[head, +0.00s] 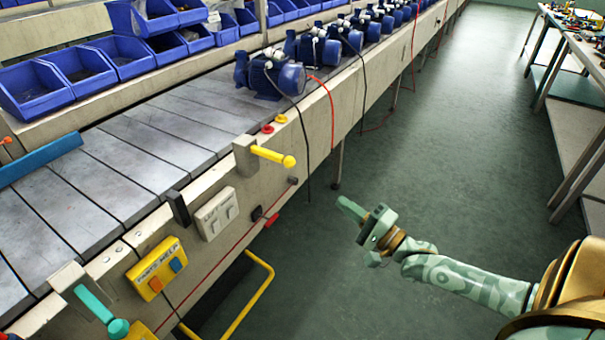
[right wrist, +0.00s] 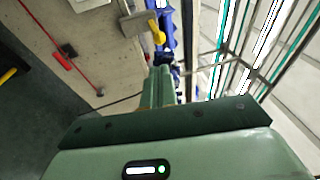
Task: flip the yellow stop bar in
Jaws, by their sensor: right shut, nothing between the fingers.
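The yellow stop bar (head: 272,156) sticks out from a grey bracket (head: 245,155) on the conveyor's near edge, over the aisle side, with its ball end outward. It also shows in the right wrist view (right wrist: 157,32), beyond the fingers, beside its bracket (right wrist: 134,24). My right gripper (head: 350,207) is shut and empty. It hangs over the aisle floor, to the right of and lower in the picture than the bar, apart from it. Its closed fingers (right wrist: 158,85) show in the right wrist view. My left gripper is not in view.
Blue pumps (head: 275,78) stand in a row on the conveyor (head: 150,130). A teal lever (head: 95,303), yellow button box (head: 157,268) and white switch box (head: 216,213) line its near side. A yellow rail (head: 250,300) juts out below. The aisle floor (head: 440,130) is clear.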

